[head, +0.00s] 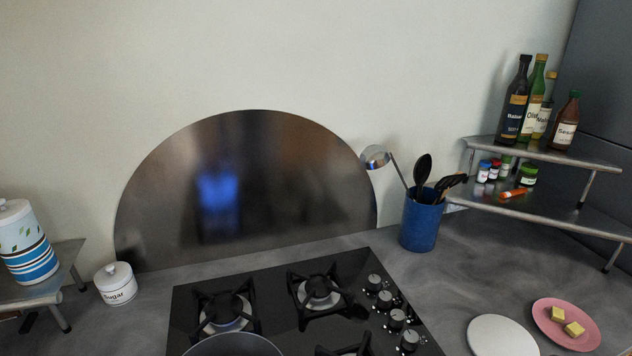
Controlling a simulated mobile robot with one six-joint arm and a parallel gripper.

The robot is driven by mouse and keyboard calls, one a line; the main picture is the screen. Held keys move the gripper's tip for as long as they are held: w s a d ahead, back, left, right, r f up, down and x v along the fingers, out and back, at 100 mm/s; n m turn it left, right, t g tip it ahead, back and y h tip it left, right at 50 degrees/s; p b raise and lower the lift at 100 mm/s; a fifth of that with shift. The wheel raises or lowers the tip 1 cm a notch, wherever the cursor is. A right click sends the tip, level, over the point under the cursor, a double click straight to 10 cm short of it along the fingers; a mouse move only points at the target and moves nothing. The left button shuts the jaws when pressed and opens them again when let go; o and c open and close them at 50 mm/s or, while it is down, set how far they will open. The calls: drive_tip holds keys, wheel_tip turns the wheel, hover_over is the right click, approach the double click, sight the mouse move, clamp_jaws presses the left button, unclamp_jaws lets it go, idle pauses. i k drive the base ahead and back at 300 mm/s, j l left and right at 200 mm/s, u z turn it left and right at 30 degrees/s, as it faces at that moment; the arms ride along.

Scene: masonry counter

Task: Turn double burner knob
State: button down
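A black gas cooktop (270,284) is set in the grey counter, cut off by the bottom edge of the head view. Its several black-and-silver knobs stand in a column on the right side: the farthest knob (374,282), one below it (384,299), another (396,318) and the nearest (410,340). I cannot tell which one is the double burner knob. Two back burners show, the left (225,312) and the right (319,291); a third (350,350) is partly cut off. My gripper is not in view.
A pan (232,346) sits on the front left. A blue utensil crock (420,222), a white round plate (500,336) and a pink plate (549,330) stand right of the cooktop. A sugar jar (116,285) stands left. A tiered shelf (590,160) holds bottles and jars.

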sight(396, 318)
drive_tip(key=u, duration=1.05)
drive_tip(key=k+j+u, duration=0.1)
drive_tip(key=k, duration=0.5)
drive_tip(key=k+j+u, duration=0.1)
drive_tip(key=k, duration=0.5)
